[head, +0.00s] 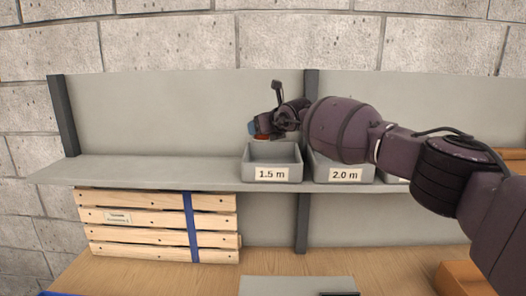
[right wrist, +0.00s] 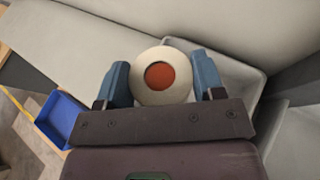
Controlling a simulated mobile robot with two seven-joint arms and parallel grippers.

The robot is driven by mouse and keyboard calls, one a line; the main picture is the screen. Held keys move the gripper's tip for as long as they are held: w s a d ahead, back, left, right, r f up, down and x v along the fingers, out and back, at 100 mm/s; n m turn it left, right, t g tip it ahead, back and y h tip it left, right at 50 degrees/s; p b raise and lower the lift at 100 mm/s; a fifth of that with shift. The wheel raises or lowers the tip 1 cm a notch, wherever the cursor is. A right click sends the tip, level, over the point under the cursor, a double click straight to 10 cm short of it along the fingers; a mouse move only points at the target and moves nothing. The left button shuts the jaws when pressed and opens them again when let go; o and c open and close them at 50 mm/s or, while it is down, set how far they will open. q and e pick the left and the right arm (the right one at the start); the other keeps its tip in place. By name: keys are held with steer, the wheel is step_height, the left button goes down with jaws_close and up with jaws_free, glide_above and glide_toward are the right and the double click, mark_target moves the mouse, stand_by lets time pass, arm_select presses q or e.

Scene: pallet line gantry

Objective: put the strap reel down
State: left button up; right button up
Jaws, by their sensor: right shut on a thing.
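The strap reel (right wrist: 143,72), a pale disc with a red-orange centre, sits between the blue fingers of my right gripper (right wrist: 162,76) in the right wrist view. The gripper is shut on it. In the head view my right gripper (head: 262,131) is above the grey bin labelled 1.5 m (head: 272,174) on the shelf, and only a bit of red shows under the blue finger. A grey bin wall (right wrist: 256,80) shows behind the reel in the right wrist view. My left gripper is not in view.
The bin labelled 2.0 m (head: 345,175) stands to the right, partly behind my arm. The shelf (head: 150,170) is clear on the left. Below are strapped wooden slats (head: 150,220), a grey plate (head: 300,286) and an orange-brown box (head: 462,279). A blue bin (right wrist: 63,117) is lower left in the wrist view.

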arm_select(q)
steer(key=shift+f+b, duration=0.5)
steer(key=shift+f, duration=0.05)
arm_select(e)
step_height(320, 180, down, 6)
steer(key=shift+r, duration=0.2)
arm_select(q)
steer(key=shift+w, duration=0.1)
arm_select(e)
steer(key=shift+f, duration=0.3)
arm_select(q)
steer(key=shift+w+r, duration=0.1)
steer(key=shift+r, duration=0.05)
